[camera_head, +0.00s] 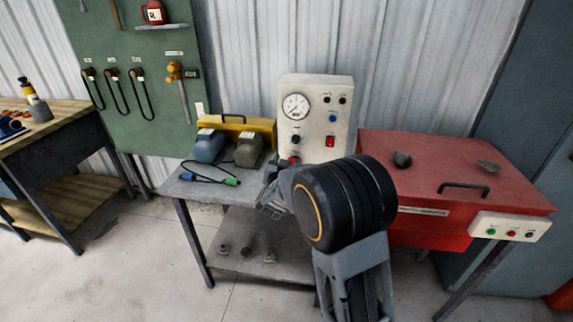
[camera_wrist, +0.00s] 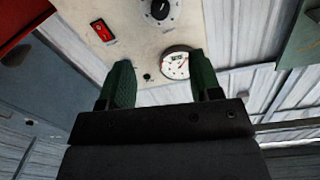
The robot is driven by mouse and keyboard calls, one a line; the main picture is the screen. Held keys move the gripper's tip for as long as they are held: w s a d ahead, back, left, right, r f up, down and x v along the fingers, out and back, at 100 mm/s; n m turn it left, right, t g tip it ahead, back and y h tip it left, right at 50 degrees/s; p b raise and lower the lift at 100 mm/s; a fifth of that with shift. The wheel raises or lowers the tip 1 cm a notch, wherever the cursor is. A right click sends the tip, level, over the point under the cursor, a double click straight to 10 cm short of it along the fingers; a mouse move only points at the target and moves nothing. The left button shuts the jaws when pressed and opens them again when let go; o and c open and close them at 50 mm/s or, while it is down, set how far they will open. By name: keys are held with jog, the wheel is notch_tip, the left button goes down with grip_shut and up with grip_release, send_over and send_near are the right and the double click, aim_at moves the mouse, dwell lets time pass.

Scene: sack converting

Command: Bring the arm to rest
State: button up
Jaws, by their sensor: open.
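My arm reaches up from the bottom of the head view, and its big dark joint hides part of the grey table and the front of the red cabinet. My gripper (camera_head: 272,195) shows small and partly hidden at the left of that joint, above the grey table (camera_head: 190,188). In the wrist view my gripper (camera_wrist: 162,88) has its two green fingers apart with nothing between them. Beyond the fingers is the cream control box (camera_head: 318,105), which also shows in the wrist view (camera_wrist: 135,55), with its gauge, black knob and red switch.
A red cabinet (camera_head: 450,172) with a handle stands at right. A yellow-framed unit (camera_head: 262,130) and a cable with blue and green ends (camera_head: 231,182) lie on the table. A green tool board (camera_head: 130,50) hangs behind. A wooden bench (camera_head: 55,118) is at left. Floor is clear at lower left.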

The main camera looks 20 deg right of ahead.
jog(key=a+f+n+y, duration=0.1)
jog(key=f+y, duration=0.1)
jog(key=a+f+n+g+y, duration=0.1)
jog(key=a+f+y, duration=0.1)
jog(key=a+f+g+y, duration=0.1)
jog(key=a+f, duration=0.1)
jog(key=f, duration=0.1)
jog(key=shift+s+n+y, duration=0.2)
jog(key=shift+n+y, duration=0.2)
jog(key=s+a+n+g+y+p, duration=0.2)
jog(key=s+a+n+g+y, duration=0.25)
jog(key=s, duration=0.55)
jog(key=s+d+r+g+p, duration=0.1)
jog(key=s+r+g+p, duration=0.1)
jog(key=s+r, duration=0.5)
jog(key=s+d+r+n+g+p, duration=0.1)
jog(key=s+r+g+p, duration=0.2)
jog(key=s, duration=0.8)
jog(key=shift+d+r+h+p, duration=0.2)
jog(key=shift+r+h+p, duration=0.25)
jog(key=shift+r+p, duration=1.1)
